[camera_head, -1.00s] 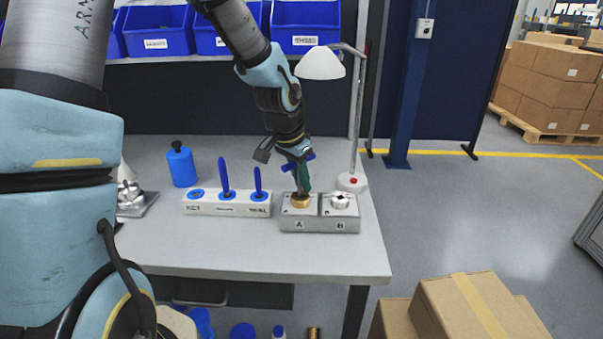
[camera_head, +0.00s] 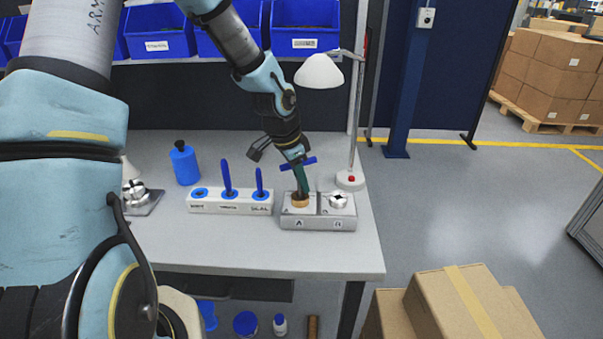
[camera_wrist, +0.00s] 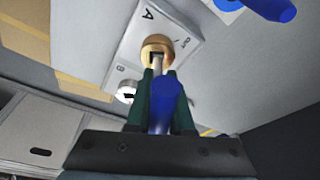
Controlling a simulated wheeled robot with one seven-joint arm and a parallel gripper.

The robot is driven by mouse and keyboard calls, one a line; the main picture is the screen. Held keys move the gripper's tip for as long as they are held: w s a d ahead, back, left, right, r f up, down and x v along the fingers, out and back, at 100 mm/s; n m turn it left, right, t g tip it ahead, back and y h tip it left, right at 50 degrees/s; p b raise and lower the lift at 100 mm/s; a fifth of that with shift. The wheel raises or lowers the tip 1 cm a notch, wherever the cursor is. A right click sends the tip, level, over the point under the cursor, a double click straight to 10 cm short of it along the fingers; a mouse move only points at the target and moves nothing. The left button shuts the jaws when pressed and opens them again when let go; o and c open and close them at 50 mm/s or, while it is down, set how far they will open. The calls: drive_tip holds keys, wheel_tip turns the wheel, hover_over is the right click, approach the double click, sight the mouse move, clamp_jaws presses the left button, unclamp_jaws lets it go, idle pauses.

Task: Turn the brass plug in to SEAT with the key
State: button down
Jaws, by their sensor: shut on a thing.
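The brass plug (camera_head: 300,201) sits in the top of the grey housing (camera_head: 318,224) at the side marked A. In the wrist view the plug (camera_wrist: 154,42) has a dark slot, and the key's steel shaft (camera_wrist: 158,62) reaches it. I cannot tell how deep the shaft goes. My gripper (camera_head: 302,182) is above the plug, its green fingers shut on the blue-handled key (camera_wrist: 165,100). The key's blue crossbar also shows in the head view (camera_head: 292,165). The label beside the plug is too small to read surely, and the SEAT mark is not legible.
A steel plug (camera_head: 338,201) sits at side B. To the left are a white rack (camera_head: 208,208) with blue-handled tools and a blue bottle (camera_head: 184,164). A lamp (camera_head: 319,71) stands close behind the housing. The front of the table (camera_head: 240,255) is clear.

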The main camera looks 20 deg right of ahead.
drive_tip(key=shift+a+m, duration=0.1)
drive_tip(key=shift+m, duration=0.2)
drive_tip(key=shift+a+r+m+p, duration=0.1)
drive_tip(key=shift+r+m+p, duration=0.15)
drive_tip(key=shift+p, duration=0.55)
drive_tip(key=shift+f+m+g+p, duration=0.1)
drive_tip(key=shift+m+g+p, duration=0.3)
drive_tip(key=shift+m+p, duration=0.35)
drive_tip(key=shift+w+f+m, duration=0.1)
drive_tip(key=shift+f+m, duration=0.05)
drive_tip(key=shift+m, duration=0.15)
drive_tip(key=shift+w+m+g, duration=0.1)
drive_tip(key=shift+m+g, duration=0.2)
drive_tip(key=shift+m, duration=0.9)
drive_tip(key=shift+y, duration=0.3)
drive_tip(key=shift+m, duration=0.3)
